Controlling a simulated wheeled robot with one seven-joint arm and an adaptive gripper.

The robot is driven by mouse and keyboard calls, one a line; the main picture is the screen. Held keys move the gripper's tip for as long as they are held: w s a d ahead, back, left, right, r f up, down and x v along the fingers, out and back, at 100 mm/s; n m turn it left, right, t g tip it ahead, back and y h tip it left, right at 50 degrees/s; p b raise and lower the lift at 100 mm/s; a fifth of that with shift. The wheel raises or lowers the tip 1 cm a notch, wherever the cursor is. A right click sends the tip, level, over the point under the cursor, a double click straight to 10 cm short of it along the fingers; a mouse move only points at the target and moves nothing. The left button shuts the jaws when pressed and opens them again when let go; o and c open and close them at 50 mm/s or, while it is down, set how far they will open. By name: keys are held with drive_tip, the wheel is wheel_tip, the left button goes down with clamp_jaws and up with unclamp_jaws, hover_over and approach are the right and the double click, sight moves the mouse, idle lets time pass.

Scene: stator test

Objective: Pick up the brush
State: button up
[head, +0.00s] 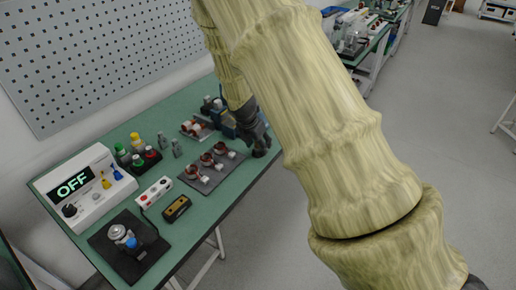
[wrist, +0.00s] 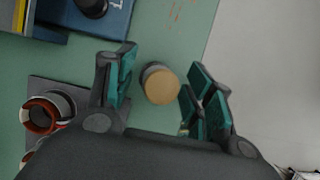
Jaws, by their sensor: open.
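My gripper (wrist: 161,92) is open in the wrist view, with one teal-padded finger on each side of a short round thing (wrist: 161,84). It has a tan top and a greyish side; it may be the brush seen end-on, but I cannot tell for sure. It stands on the green table between the fingers, with visible gaps to both. In the head view my gripper (head: 259,146) is low over the table's right edge, right of the stator tray. The brush cannot be made out there.
A dark tray (head: 207,184) with several copper-ringed stators lies left of my gripper; a stator (wrist: 42,116) shows in the wrist view. A blue fixture (head: 224,121) stands behind. A control box reading OFF (head: 88,190) is at left. The table edge (wrist: 207,40) is close on the right.

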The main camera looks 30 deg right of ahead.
drive_tip(key=c, duration=1)
drive_tip(key=shift+r, duration=0.15)
